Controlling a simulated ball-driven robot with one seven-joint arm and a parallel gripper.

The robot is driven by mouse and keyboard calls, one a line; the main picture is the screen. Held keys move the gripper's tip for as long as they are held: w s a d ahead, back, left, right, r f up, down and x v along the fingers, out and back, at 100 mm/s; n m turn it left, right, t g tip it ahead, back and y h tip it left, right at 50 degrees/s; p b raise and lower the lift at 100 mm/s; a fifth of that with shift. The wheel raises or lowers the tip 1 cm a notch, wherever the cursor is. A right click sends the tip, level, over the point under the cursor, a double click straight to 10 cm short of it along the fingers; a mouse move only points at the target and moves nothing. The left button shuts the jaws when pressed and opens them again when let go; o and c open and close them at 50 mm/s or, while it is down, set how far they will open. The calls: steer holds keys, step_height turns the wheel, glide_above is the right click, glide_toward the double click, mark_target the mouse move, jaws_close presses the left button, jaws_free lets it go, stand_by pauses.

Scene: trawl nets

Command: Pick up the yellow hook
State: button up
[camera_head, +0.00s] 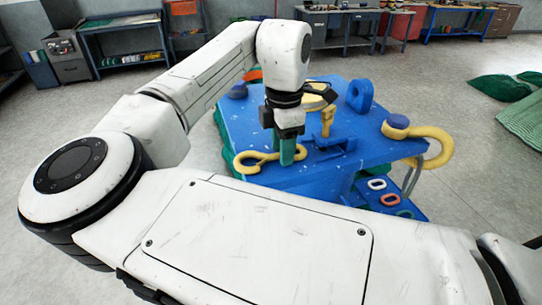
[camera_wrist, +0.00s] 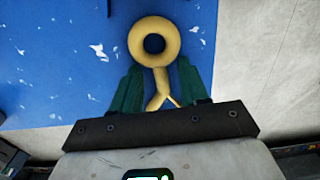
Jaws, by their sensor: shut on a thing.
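The yellow hook (camera_head: 250,158) is at the near left edge of the blue table (camera_head: 235,128), with an eye at one end. My gripper (camera_head: 287,152) points down over it, its green fingers at the hook's right part. In the wrist view, the hook's round eye (camera_wrist: 171,28) lies beyond the fingertips and its shank runs back between the two green fingers (camera_wrist: 158,88). My gripper is shut on the hook. The hook's far end is partly hidden by the gripper. I cannot tell whether the hook touches the tabletop.
A larger yellow hook (camera_head: 441,151) with a purple-blue disc (camera_head: 397,121) overhangs the table's right side. Coloured links (camera_head: 390,200) lie on a low blue shelf. Green nets (camera_head: 525,120) lie at right.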

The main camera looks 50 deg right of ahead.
jaws_close()
steer(key=shift+r, duration=0.2)
stand_by(0.3)
